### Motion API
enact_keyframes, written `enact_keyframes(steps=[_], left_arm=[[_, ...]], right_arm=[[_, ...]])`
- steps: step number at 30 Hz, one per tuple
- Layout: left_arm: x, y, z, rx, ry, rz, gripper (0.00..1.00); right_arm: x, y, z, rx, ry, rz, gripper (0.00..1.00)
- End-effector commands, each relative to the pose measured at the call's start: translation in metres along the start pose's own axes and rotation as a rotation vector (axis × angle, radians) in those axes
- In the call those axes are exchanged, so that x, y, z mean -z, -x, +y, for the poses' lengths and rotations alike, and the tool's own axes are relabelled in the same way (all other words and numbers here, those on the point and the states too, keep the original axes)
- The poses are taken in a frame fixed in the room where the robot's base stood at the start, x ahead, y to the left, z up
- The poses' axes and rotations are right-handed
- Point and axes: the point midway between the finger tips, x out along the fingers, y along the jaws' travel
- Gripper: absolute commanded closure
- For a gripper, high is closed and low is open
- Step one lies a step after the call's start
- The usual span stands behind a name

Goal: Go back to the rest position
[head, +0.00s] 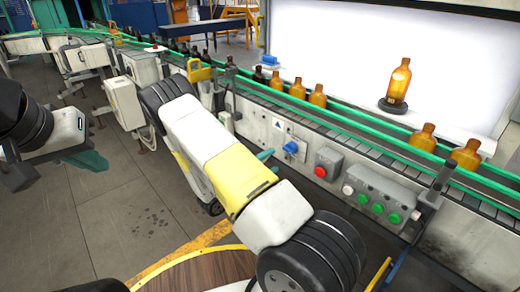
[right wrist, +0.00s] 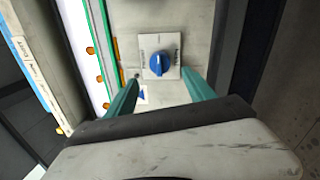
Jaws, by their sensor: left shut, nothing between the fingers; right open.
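My left gripper (head: 88,160), with teal fingers, is shut and empty at the left of the head view, over the grey floor. My right gripper (head: 265,155) is largely hidden behind my own arm in the head view; a teal finger shows beside the blue rotary switch (head: 290,147) on the conveyor's side. In the right wrist view the right gripper (right wrist: 160,73) is open, with its teal fingers apart. The blue switch (right wrist: 159,63) on its pale plate appears between the fingertips, and nothing is gripped. I cannot tell whether a finger touches the plate.
A conveyor (head: 335,120) with green rails carries several amber bottles. One amber bottle (head: 399,82) stands on a dark round base before a bright white panel (head: 440,50). A red button (head: 327,163) and a box of green buttons (head: 380,195) project from the conveyor's side. Open floor (head: 125,200) lies left.

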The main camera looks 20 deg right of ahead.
Motion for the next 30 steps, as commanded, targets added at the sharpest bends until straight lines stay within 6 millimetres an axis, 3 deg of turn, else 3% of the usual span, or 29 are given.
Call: enact_keyframes(steps=[14,17,22,30], left_arm=[[0.0,0.0,0.0,0.0,0.0,0.0,1.0],[0.0,0.0,0.0,0.0,0.0,0.0,1.0],[0.0,0.0,0.0,0.0,0.0,0.0,1.0],[0.0,0.0,0.0,0.0,0.0,0.0,1.0]], right_arm=[[-0.006,-0.002,0.005,0.02,-0.004,-0.029,0.38],[-0.021,-0.006,0.018,0.083,-0.011,-0.105,0.38],[-0.068,-0.007,0.047,0.303,-0.035,-0.293,0.38],[-0.131,0.024,0.081,0.74,-0.114,-0.457,0.38]])
